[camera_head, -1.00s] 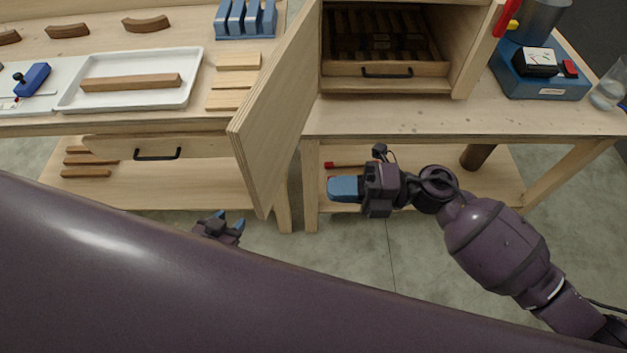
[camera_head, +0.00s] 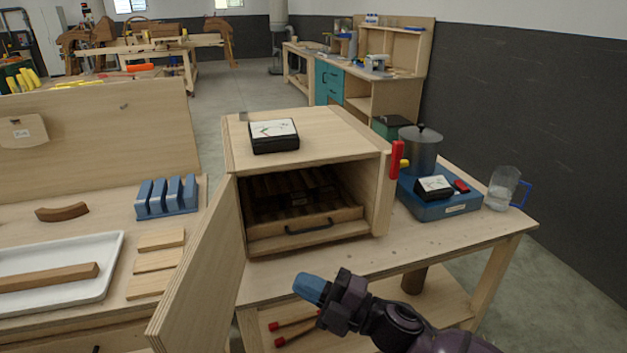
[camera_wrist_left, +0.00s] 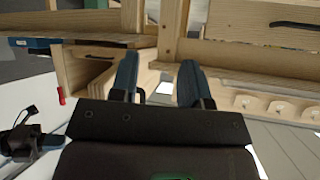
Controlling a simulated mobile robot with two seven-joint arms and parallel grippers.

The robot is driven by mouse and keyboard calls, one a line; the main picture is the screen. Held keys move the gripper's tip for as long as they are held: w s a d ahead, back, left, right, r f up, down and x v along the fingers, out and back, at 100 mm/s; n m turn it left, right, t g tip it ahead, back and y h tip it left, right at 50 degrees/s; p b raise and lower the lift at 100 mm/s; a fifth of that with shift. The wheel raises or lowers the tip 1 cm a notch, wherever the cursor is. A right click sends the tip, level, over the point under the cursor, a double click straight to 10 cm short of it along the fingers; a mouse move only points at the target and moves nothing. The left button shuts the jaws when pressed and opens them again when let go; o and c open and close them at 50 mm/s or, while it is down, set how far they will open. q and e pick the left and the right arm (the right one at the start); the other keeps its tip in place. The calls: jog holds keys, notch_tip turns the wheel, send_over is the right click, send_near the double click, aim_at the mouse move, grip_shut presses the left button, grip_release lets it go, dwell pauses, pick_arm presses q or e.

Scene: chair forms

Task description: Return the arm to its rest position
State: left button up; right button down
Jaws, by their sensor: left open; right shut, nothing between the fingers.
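My right gripper (camera_head: 312,287) is shut and empty, with blue fingertips, in front of the workbench and below the open wooden cabinet (camera_head: 300,150). Its arm comes in from the bottom right in the head view. My left gripper (camera_wrist_left: 158,85) shows in the left wrist view with its two dark blue fingers apart and nothing between them. It does not show in the head view now. The wrist view shows wooden bench parts beyond the fingers.
The cabinet door (camera_head: 200,275) hangs open toward me, left of my right gripper. A white tray (camera_head: 105,262) holds a wooden bar (camera_head: 50,277). A blue device (camera_head: 440,205), a pot (camera_head: 421,150) and a clear mug (camera_head: 502,188) stand at right. The bench's front strip (camera_head: 400,255) is clear.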

jog(key=w+d+f+m+t+h, duration=0.1)
jog(key=d+f+m+t+h, duration=0.4)
jog(key=d+m+h, duration=0.4)
jog(key=w+d+f+m+t+h, duration=0.1)
jog(key=d+f+m+t+h, duration=0.3)
jog(key=d+m, duration=0.45)
jog(key=s+d+f+m+g+h, duration=0.2)
jog(key=s+d+f+m+h, duration=0.1)
jog(key=s+d+f+m, duration=0.2)
jog(key=s+d+f+m+g+h, duration=0.2)
jog(key=s+d+f, duration=0.4)
jog(key=s+f, duration=0.4)
jog(key=s+m+h, duration=0.1)
jog(key=s+m, duration=0.1)
jog(key=s, duration=0.1)
jog(key=shift+s+d+f+m+g+h, duration=0.15)
jog(key=shift+s+f+m+g+h, duration=0.15)
jog(key=shift+s+m, duration=0.05)
